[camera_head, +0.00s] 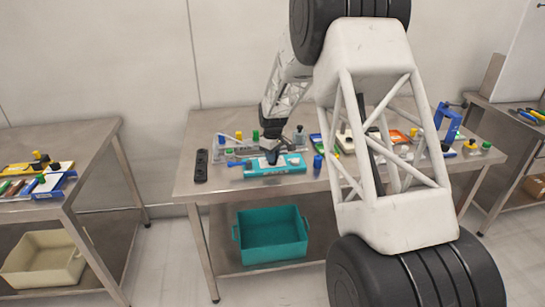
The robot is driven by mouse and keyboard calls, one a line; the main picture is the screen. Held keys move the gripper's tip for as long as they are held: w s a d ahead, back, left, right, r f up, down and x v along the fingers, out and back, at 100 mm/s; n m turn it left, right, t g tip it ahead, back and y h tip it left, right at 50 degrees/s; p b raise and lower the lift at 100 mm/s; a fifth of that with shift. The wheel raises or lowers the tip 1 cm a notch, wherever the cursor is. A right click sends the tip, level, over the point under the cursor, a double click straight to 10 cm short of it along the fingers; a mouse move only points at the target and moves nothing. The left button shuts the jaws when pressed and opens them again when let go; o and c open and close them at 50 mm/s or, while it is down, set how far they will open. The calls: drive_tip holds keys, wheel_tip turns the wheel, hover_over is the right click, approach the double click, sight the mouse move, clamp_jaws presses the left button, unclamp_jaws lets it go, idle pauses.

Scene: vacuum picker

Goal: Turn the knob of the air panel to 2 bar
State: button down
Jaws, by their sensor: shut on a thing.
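A teal panel with a pale face (293,164) lies near the front edge of the steel table, left of its middle. I take it for the air panel. My gripper (272,156) reaches down from above onto this panel and is shut on a small blue part, which I take for its knob. The fingers and my wrist cover most of the knob. The scale and the pressure reading are too small to make out.
A black power strip (201,165) lies left of the panel. A blue-capped bottle (317,163) stands close to its right. Several small coloured items and a blue frame (447,121) crowd the right side. A teal bin (272,236) sits on the lower shelf.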

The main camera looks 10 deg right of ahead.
idle(0.3)
drive_tip(key=c, duration=1.1)
unclamp_jaws()
drive_tip(key=shift+r, duration=0.15)
drive_tip(key=shift+r, duration=3.8)
